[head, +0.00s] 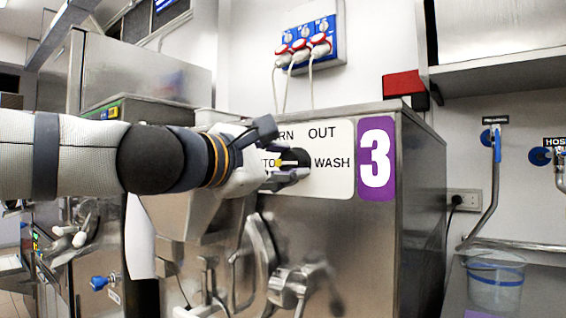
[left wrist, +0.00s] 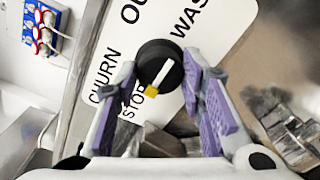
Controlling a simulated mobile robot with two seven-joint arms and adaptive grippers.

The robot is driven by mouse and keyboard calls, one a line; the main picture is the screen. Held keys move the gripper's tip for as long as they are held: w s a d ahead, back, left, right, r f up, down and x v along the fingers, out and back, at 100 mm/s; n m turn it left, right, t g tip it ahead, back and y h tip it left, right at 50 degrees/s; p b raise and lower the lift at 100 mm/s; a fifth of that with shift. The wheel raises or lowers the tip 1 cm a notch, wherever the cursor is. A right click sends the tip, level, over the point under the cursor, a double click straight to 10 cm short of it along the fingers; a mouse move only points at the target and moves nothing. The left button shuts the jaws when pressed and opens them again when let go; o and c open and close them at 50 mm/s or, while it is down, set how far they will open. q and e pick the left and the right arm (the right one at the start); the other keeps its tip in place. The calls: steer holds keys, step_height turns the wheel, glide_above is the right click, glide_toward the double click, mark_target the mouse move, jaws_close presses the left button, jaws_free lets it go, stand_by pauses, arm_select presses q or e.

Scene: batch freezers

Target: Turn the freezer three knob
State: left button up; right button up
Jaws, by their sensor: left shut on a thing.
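A purple sign with a white 3 (head: 376,158) is right of the plate. My left gripper (head: 287,152) reaches in from the left and is shut on the knob. In the left wrist view the knob (left wrist: 160,65) sits between its purple-padded fingers (left wrist: 160,80). My right gripper is not in view.
The steel freezer front has a dispensing handle (head: 262,250) and a round fitting (head: 287,285) below the knob. Blue and red sockets (head: 308,45) are on the wall above. A clear bucket (head: 495,280) stands at the right. Another machine stands behind my left arm.

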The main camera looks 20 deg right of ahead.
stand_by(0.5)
arm_select(q)
steer(key=o, duration=1.2)
steer(key=shift+c, duration=0.2)
steer(key=v, duration=1.2)
